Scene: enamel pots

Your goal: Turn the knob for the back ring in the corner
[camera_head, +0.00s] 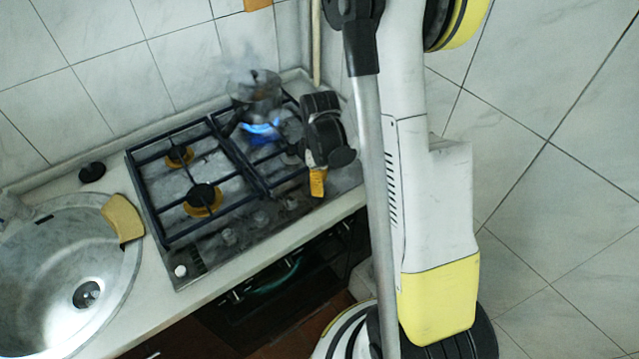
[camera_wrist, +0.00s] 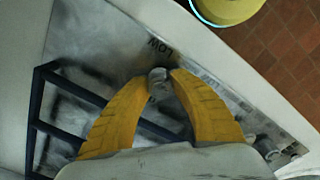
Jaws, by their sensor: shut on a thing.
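My gripper (camera_head: 317,190) is at the right end of the hob's front edge, pointing down. In the wrist view its two yellow fingers (camera_wrist: 158,75) are closed on a small grey knob (camera_wrist: 158,88), one finger on each side. The word "LOW" is printed on the metal beside this knob. The head view hides the knob behind my gripper. At the back right corner of the hob (camera_head: 165,240), a blue flame (camera_head: 262,127) burns under a steaming pot (camera_head: 256,92).
A sink (camera_head: 40,285) with a yellow sponge (camera_head: 122,217) on its rim lies left. More knobs (camera_head: 229,236) line the hob's front edge, with a white one (camera_head: 180,270) at the left end. Dark grates (camera_head: 165,152) cover the burners. A tiled wall rises behind.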

